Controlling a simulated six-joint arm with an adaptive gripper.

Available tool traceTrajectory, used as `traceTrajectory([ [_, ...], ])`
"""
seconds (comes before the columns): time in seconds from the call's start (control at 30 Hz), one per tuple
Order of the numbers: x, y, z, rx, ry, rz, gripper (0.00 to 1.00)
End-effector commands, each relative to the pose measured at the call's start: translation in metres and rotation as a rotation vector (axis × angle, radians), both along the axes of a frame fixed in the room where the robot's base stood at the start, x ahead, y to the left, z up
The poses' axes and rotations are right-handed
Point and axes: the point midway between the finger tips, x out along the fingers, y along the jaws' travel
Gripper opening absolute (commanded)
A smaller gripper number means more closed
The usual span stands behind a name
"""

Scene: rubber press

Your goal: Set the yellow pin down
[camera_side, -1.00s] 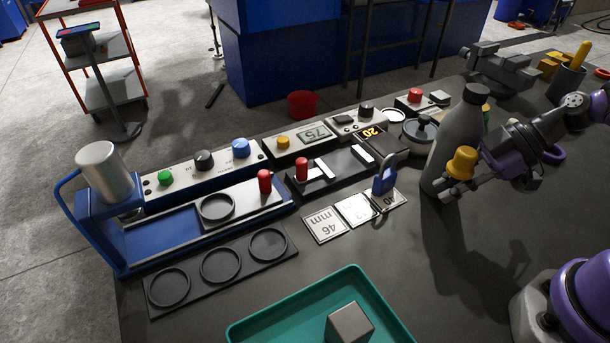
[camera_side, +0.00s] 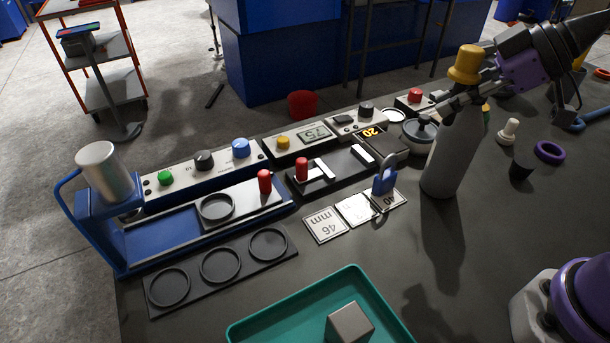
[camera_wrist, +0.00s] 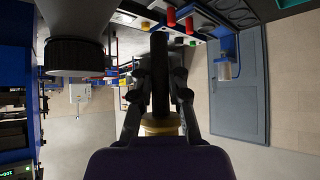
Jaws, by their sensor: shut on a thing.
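The yellow pin (camera_side: 468,63) is held up by my gripper (camera_side: 452,100), above the bench at the right in the side view. Its yellow head shows on top; its lower part is hidden there. In the wrist view, my gripper (camera_wrist: 160,90) is shut with a finger on each side of a dark shaft, and a yellow part (camera_wrist: 160,123) of the pin shows near the bottom. No contact between the pin and the bench shows.
A grey bottle (camera_side: 450,155) stands at the gripper, its top hidden behind it. A pot (camera_side: 421,132), blue padlock (camera_side: 383,180), number cards (camera_side: 325,225), and a purple ring (camera_side: 549,152) lie around. A black ring plate (camera_side: 220,265) and green tray (camera_side: 290,310) are in front.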

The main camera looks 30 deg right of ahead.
Motion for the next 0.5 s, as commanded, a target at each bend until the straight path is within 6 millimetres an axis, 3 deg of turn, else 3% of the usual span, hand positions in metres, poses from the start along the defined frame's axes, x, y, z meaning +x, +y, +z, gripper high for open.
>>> traceTrajectory([
  [0.23, 0.032, 0.005, 0.008, 0.000, -0.009, -0.405, 0.00],
  [0.37, 0.044, 0.016, 0.016, 0.001, -0.005, -0.484, 0.00],
  [0.5, 0.061, 0.048, 0.022, 0.000, -0.001, -0.455, 0.00],
])
